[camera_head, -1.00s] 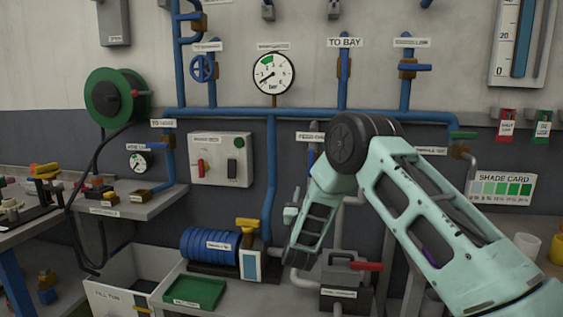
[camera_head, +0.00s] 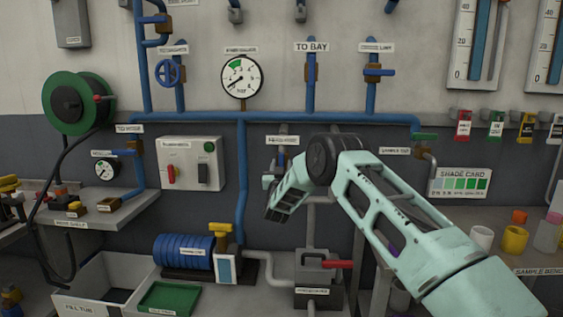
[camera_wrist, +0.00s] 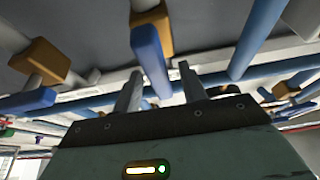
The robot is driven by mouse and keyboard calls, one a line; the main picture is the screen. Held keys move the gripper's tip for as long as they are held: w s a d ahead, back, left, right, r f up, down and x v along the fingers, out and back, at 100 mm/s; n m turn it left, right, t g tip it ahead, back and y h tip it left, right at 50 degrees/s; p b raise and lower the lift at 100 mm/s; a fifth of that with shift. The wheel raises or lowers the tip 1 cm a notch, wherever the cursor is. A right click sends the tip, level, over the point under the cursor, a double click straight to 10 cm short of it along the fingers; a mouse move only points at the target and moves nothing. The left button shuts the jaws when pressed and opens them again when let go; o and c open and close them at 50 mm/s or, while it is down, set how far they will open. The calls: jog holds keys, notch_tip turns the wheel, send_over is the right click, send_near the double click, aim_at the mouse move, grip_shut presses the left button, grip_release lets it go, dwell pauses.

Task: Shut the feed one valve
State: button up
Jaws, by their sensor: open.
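A valve with a blue lever (camera_head: 281,160) sits on the wall under a partly hidden label (camera_head: 282,142), whose wording I cannot read clearly. My arm covers part of it in the head view. In the wrist view a blue lever (camera_wrist: 149,62) on a brass valve body (camera_wrist: 152,28) reaches down toward the space between my fingers. My gripper (camera_wrist: 160,84) is open, its two grey fingers spread on either side of the lever's lower end. I cannot tell whether they touch it. In the head view the fingertips cannot be made out.
In the wrist view another brass valve with a blue lever (camera_wrist: 28,101) lies at the left, and blue pipes (camera_wrist: 258,38) run close by. In the head view a grey box with a red lever (camera_head: 338,264) stands below my arm. A sample bench (camera_head: 540,272) stands at the right.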

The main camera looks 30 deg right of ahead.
jog(key=shift+w+d+r, duration=0.25)
jog(key=shift+w+d, duration=0.1)
jog(key=shift+w, duration=0.1)
grip_shut()
